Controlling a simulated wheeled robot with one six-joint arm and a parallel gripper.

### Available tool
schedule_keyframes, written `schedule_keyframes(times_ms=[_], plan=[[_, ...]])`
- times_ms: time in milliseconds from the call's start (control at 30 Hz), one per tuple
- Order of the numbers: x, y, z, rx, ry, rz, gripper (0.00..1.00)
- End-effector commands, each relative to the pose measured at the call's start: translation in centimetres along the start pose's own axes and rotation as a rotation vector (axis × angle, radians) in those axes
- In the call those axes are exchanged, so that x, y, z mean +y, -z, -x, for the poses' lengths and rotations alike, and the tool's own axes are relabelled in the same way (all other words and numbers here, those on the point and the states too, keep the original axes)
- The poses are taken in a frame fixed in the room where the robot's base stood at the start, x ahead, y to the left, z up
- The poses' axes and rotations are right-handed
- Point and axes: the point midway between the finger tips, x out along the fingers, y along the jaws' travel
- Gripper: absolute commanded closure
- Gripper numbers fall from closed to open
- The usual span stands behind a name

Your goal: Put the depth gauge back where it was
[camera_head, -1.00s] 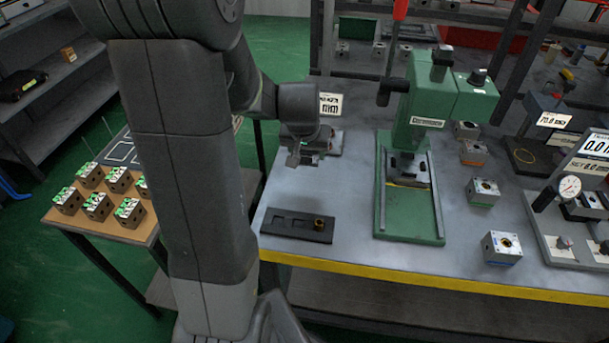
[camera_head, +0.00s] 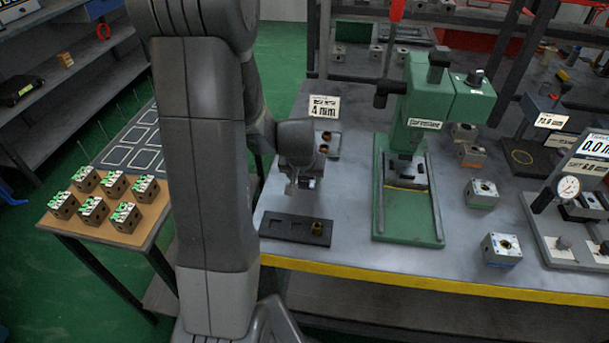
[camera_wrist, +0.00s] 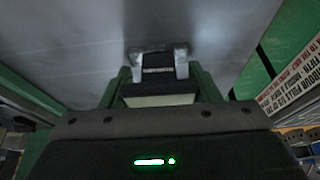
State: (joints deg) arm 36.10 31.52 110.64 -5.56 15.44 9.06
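My gripper (camera_head: 302,188) points down above the bench, behind the dark slotted tray (camera_head: 268,228). In the wrist view its two pale fingertips (camera_wrist: 158,62) stand apart with a small dark piece between them. I cannot tell whether this piece is held or is part of the gripper. I cannot clearly make out a depth gauge, either in the gripper or on the bench. The tray has empty-looking recesses, and a small brass-coloured round part (camera_head: 318,228) sits at its right end.
A green press (camera_head: 412,228) stands right of the tray. Metal valve blocks (camera_head: 501,250) and a dial indicator (camera_head: 568,187) are farther right. A "4 mm" sign (camera_head: 324,108) stands behind my gripper. Several blocks (camera_head: 92,212) sit on the left table (camera_head: 158,232). Bare bench lies around the tray.

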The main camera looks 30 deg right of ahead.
Motion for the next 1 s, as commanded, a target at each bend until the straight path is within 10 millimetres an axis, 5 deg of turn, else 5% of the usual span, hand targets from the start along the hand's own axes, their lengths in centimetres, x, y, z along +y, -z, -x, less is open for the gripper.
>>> schedule_keyframes(times_ms=[100,567,1000], plan=[[0.0,0.0,0.0,0.0,0.0,0.0,0.22],[0.0,0.2,0.9,0.002,0.0,0.0,0.22],[0.0,0.3,8.2,0.005,0.0,0.0,0.22]])
